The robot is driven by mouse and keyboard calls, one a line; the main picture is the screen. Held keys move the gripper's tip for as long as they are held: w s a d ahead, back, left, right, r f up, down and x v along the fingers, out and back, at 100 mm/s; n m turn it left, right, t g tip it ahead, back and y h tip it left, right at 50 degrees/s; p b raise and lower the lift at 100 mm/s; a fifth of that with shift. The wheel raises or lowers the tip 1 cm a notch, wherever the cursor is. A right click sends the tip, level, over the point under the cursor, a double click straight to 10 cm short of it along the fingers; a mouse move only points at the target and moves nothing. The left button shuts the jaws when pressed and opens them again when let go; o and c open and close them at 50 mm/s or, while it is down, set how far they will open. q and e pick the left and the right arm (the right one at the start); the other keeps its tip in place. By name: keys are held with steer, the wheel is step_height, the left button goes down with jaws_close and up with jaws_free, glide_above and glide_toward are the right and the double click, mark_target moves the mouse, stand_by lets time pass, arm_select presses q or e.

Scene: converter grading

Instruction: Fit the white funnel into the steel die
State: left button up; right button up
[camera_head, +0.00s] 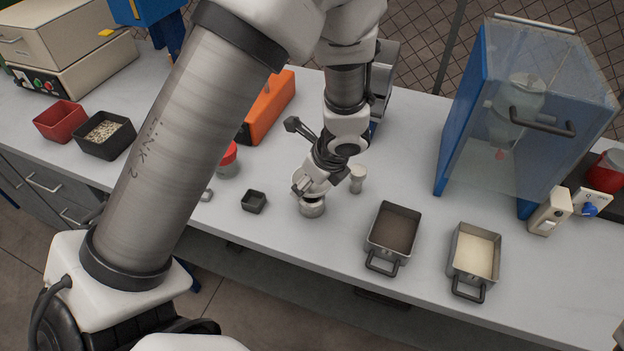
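One arm of mine comes in from the left, rises across the view and bends down to the bench. Its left gripper (310,190) is low over a round steel piece that looks like the die (312,208). The wrist and dark cables cover the fingers, so I cannot tell whether they are open or shut. I cannot make out the white funnel for certain; pale parts at the gripper blend together. A small pale cylinder (358,179) with a wider top stands just right of the die. My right gripper is not in view.
A small black cup (254,201) and a red-lidded jar (228,161) stand left of the die. Trays of brown (394,237) and cream powder (474,257) are at the right, before a clear-fronted blue cabinet (520,115). An orange block (268,108) stands behind.

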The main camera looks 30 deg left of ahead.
arm_select(q)
steer(key=shift+f+b, duration=0.9)
steer(key=shift+f, duration=0.2)
stand_by(0.4)
steer(key=o, duration=0.8)
steer(key=shift+c, duration=0.2)
step_height(320, 180, up, 6)
steer(key=p, duration=0.6)
steer(key=shift+r, duration=0.1)
